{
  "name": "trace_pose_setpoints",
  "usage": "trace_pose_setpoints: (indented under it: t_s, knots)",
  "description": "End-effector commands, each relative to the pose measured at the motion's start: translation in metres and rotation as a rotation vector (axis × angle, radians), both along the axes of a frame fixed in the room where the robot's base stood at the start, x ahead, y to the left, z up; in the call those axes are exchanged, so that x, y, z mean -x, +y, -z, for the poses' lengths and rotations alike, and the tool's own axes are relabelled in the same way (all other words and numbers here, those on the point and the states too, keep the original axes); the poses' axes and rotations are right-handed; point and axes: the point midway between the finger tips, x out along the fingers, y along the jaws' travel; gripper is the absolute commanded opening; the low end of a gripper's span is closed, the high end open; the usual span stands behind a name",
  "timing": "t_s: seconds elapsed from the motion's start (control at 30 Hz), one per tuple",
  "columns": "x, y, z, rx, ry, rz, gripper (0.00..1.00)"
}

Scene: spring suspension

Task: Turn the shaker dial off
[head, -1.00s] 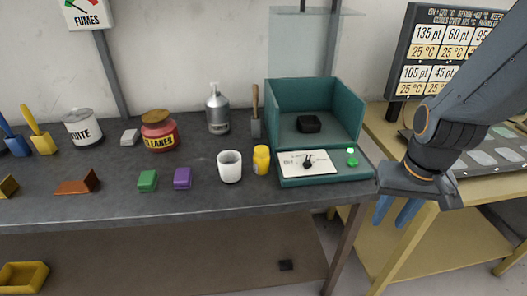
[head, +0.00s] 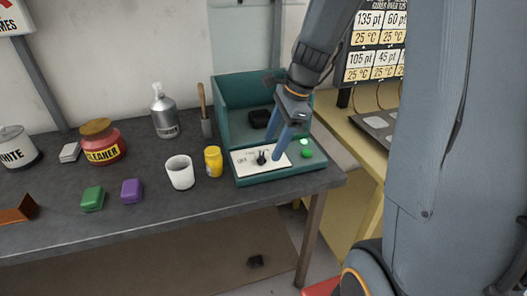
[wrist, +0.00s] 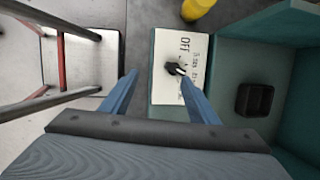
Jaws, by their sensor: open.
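The shaker dial (head: 262,158) is a small black knob on a white plate (head: 246,168) at the front of the teal shaker box (head: 236,95). In the wrist view the dial (wrist: 172,68) sits below the printed word "Off"; its exact setting is hard to read. My gripper (head: 284,142) is open, with its blue fingers pointing down over the plate. In the wrist view my gripper (wrist: 157,74) has its right fingertip beside or over the dial and its left fingertip off the plate's left side. I cannot tell whether a finger touches the dial.
A green button (head: 306,154) is right of the plate. A yellow jar (head: 213,162) and a white cup (head: 180,172) stand close on the left. A black block (head: 259,119) lies inside the box. The box's teal walls rise behind the dial.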

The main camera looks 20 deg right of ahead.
Motion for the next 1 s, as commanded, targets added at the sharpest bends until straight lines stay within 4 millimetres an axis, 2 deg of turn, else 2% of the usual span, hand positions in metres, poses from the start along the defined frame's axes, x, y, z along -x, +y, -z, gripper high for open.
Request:
trace_pose_setpoints:
  t_s: [0.1, 0.23, 0.37, 0.7, 1.0]
  knots:
    - [-0.02, -0.008, -0.005, -0.074, 0.043, 0.202, 0.55]
    - [-0.03, -0.009, -0.006, -0.113, 0.069, 0.301, 0.55]
    - [-0.032, -0.005, 0.005, -0.118, 0.073, 0.315, 0.55]
    - [-0.038, 0.012, 0.051, -0.116, 0.073, 0.311, 0.55]
    - [-0.041, 0.016, 0.064, -0.114, 0.069, 0.31, 0.55]
